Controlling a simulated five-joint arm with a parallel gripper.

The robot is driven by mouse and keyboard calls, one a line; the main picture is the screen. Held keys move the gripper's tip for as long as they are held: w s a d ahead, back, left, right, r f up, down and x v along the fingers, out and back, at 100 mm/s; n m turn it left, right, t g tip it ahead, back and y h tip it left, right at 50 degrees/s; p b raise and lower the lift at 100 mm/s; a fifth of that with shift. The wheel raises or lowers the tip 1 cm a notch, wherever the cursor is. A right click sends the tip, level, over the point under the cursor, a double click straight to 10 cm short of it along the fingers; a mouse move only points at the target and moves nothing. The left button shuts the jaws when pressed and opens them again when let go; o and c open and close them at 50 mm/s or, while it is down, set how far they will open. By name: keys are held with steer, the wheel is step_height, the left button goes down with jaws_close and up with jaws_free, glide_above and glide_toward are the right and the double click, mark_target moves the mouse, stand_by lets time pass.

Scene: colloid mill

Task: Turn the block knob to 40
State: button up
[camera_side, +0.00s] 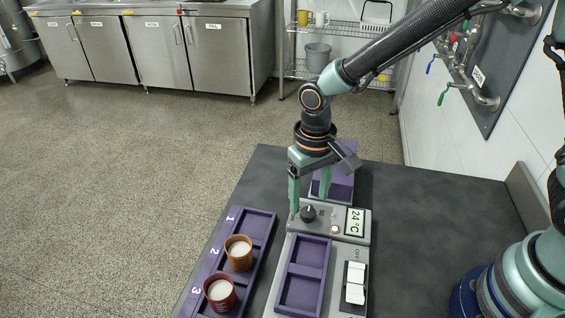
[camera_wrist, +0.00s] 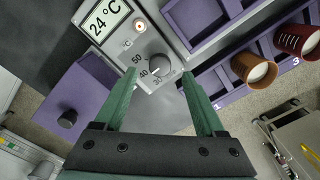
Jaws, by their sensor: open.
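The dark round block knob (camera_side: 308,213) sits on a grey control panel; in the wrist view the knob (camera_wrist: 157,67) has the marks 50, 40 and 30 beside it. Its exact pointer setting is too small to read surely. The panel's display (camera_side: 355,222) reads 24 °C, also in the wrist view (camera_wrist: 104,20). My gripper (camera_side: 308,205) is open, pointing down over the panel. In the wrist view my gripper (camera_wrist: 160,77) has one green finger on each side of the knob. I cannot tell whether either finger touches it.
A purple rack (camera_side: 264,226) numbered 1 to 3 holds a brown cup (camera_side: 238,254) and a red cup (camera_side: 220,294), both with pale contents. An empty purple tray (camera_side: 302,276) and a white switch (camera_side: 355,284) lie in front. A purple box (camera_side: 341,186) stands behind the panel.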

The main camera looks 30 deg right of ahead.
mark_target(308, 211)
step_height(308, 211, up, 8)
steer(key=shift+r, duration=0.25)
steer(key=s+d+r+t, duration=0.2)
steer(key=s+d+r, duration=0.1)
steer(key=d, duration=0.5)
steer(key=s+d+r+t, duration=0.3)
steer(key=s+d+r, duration=0.1)
steer(key=d, duration=0.5)
steer(key=shift+d+r+t, duration=0.2)
steer(key=shift+r+t, duration=0.1)
steer(key=shift+r, duration=0.6)
